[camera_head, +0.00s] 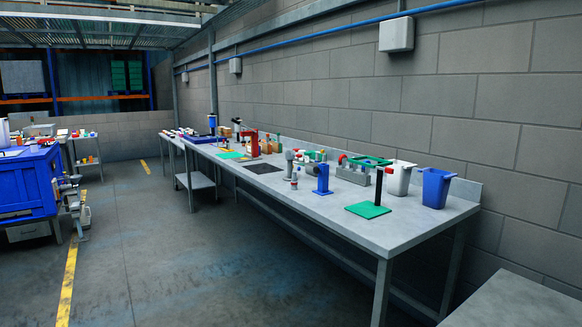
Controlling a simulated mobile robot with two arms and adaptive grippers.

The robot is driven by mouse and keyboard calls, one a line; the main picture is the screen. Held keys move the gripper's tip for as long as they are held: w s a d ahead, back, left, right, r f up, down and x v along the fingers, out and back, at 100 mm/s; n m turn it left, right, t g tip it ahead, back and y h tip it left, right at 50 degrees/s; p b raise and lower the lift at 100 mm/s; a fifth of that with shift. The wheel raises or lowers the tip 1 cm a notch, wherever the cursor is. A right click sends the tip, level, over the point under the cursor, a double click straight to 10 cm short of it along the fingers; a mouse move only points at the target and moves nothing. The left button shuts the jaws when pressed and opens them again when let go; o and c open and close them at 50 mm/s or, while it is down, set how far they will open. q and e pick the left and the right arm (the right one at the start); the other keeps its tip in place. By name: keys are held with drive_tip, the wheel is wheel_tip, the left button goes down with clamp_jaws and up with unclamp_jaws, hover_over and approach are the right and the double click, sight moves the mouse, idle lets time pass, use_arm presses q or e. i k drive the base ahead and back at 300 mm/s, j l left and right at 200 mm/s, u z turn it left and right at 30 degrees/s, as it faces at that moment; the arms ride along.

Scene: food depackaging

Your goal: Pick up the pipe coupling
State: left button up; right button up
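I cannot single out the pipe coupling for certain; the bench items are small from here. A grey upright fitting-like piece (290,160) stands near the front edge of the long grey workbench (420,222). A small grey and red piece (294,181) is just in front of it. Several small red, green and white parts lie behind them, too small to name. Neither of my grippers is in view.
On the bench stand a blue fixture (322,181), a green plate with a black post (369,210), a white bin (400,179), a blue bin (435,189) and a red device (251,141). A large blue crate (22,185) stands left. The floor between is clear.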

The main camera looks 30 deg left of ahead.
sight(290, 156)
drive_tip(key=i+j, duration=0.15)
drive_tip(key=j, duration=0.2)
drive_tip(key=i+j+z, duration=0.15)
drive_tip(key=j, duration=0.25)
drive_tip(key=i+j, duration=0.2)
drive_tip(key=j, duration=0.15)
drive_tip(key=i+j+z, duration=0.15)
drive_tip(key=j, duration=0.25)
drive_tip(key=i+j, duration=0.1)
drive_tip(key=j, duration=0.3)
drive_tip(key=i+z, duration=0.05)
